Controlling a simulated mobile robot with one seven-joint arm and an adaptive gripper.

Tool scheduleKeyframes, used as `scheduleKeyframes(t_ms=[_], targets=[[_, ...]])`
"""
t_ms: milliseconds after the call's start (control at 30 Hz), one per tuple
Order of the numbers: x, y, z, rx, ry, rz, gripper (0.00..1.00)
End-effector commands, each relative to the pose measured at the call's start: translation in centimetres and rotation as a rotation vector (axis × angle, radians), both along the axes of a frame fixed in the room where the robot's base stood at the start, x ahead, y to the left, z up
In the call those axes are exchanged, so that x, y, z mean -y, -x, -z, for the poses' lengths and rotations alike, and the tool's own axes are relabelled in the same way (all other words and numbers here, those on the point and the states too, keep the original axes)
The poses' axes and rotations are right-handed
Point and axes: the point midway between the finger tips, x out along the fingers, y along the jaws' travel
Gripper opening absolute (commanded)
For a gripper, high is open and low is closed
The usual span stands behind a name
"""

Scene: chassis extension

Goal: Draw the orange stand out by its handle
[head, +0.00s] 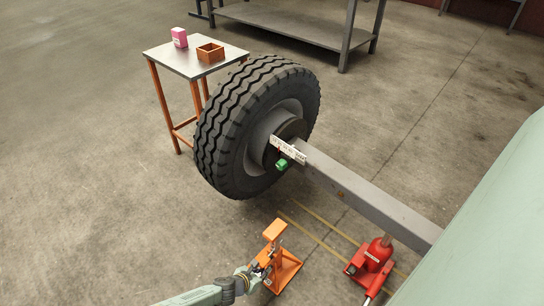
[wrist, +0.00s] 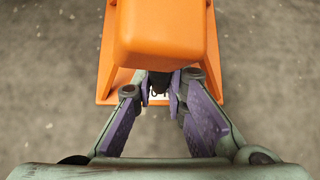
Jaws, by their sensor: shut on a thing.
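The orange stand (head: 286,268) stands upright on the concrete floor, in front of the tyre and left of the red jack. In the wrist view its orange top (wrist: 160,32) and base fill the upper middle. My gripper (head: 262,270) reaches it from the lower left. In the wrist view my gripper's fingers (wrist: 160,97) come together on a dark handle (wrist: 159,84) at the stand's near side, below the top. The top hides part of the handle and the fingertips.
A large tyre (head: 223,128) on a grey axle beam (head: 360,193) is behind the stand. A red jack (head: 370,260) stands under the beam to the right. Yellow lines (head: 318,240) mark the floor. A small table (head: 187,62) is at the back left. The floor at left is clear.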

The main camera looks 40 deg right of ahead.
Motion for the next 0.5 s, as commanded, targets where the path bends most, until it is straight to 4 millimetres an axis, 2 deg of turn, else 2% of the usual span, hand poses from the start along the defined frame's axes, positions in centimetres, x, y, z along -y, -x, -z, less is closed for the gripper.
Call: scheduleKeyframes(t_ms=[233,500], targets=[[-0.1,0.2,0.0,0.001,-0.001,0.0,0.0],[-0.2,1.6,0.0,-0.002,-0.001,0.003,0.0]])
